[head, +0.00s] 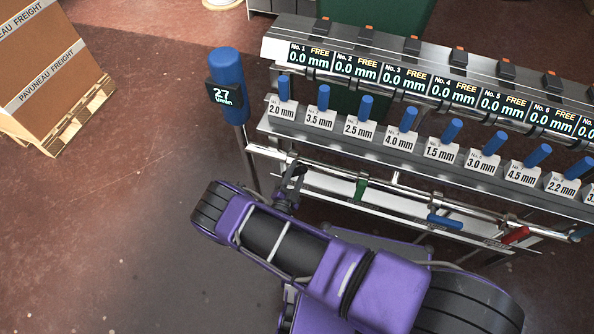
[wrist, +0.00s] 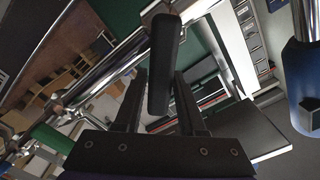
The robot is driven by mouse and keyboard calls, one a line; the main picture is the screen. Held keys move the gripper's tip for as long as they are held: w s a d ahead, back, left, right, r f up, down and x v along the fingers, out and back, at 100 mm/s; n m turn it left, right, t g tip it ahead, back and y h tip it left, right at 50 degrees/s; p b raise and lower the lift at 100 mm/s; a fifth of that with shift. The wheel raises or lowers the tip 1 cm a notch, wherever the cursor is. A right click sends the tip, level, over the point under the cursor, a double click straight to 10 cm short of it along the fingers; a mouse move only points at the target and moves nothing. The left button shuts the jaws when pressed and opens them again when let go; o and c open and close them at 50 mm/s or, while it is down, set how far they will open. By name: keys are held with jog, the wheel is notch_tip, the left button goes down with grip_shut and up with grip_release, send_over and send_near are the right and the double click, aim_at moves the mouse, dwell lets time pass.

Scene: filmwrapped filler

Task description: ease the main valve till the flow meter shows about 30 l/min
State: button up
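The flow meter (head: 228,82) is a blue cylinder on a post at the left end of the rack. Its display reads 27 l/min. Its blue body also shows at the right edge of the wrist view (wrist: 303,75). A black lever handle (wrist: 165,60), which looks like the main valve's, stands between the fingers of my gripper (wrist: 161,76) in the wrist view. The fingers are partly apart, close along both sides of it. Whether they press on it cannot be told. In the head view my gripper (head: 290,186) is at the pipe's left end, small and dark.
Green (head: 361,188), blue (head: 445,222) and red (head: 516,235) valve handles sit along the pipe to the right. Above are several blue-knobbed labelled blocks and displays (head: 357,69) reading 0.0 mm, FREE. A cardboard box on a pallet (head: 60,132) stands far left. The floor between is clear.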

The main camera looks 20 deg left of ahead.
grip_shut()
dwell(1.1)
